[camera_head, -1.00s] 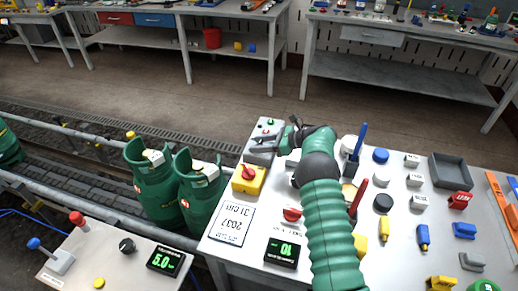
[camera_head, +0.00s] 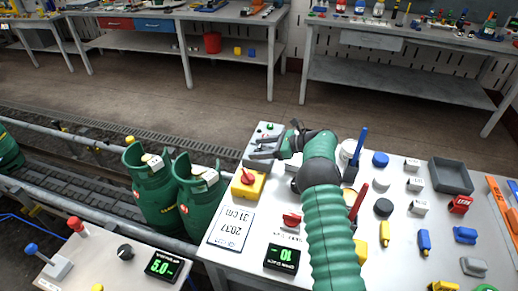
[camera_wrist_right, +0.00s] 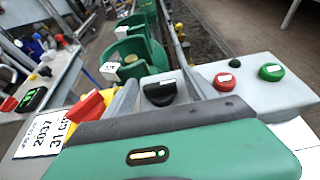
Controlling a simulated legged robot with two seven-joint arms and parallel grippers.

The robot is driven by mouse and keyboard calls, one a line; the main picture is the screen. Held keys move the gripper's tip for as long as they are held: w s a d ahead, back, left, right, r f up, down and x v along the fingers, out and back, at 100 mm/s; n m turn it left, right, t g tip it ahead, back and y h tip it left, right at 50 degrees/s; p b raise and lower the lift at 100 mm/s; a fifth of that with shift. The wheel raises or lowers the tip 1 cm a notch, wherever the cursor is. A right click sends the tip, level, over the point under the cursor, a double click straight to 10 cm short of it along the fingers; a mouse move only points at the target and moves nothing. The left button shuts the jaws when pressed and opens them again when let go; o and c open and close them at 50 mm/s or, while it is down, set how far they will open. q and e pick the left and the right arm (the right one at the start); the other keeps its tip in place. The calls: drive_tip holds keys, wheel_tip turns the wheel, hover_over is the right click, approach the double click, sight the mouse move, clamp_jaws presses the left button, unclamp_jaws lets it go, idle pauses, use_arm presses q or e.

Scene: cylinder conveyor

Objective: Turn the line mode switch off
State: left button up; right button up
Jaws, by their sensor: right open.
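A grey control box stands at the table's far left corner, with a green button (camera_wrist_right: 271,72), a red button (camera_wrist_right: 224,82) and a black rotary knob (camera_wrist_right: 160,92) in the right wrist view. My right gripper (camera_head: 264,148) is open over this box. In the right wrist view its two grey fingers lie on either side of the black knob; contact with it cannot be told. A yellow box (camera_head: 248,184) with a red rotary switch (camera_head: 247,176) is nearer to me. Labels naming the switches are too small to read. My left gripper is not in view.
Two green gas cylinders (camera_head: 199,195) stand on the conveyor to the left. A date card (camera_head: 230,228), a red switch (camera_head: 291,220) and a display (camera_head: 282,258) are on the table. Pens, a grey tray (camera_head: 451,176) and small parts crowd its right side.

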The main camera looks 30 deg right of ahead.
drive_tip(key=v, duration=0.7)
drive_tip(key=shift+d, duration=0.1)
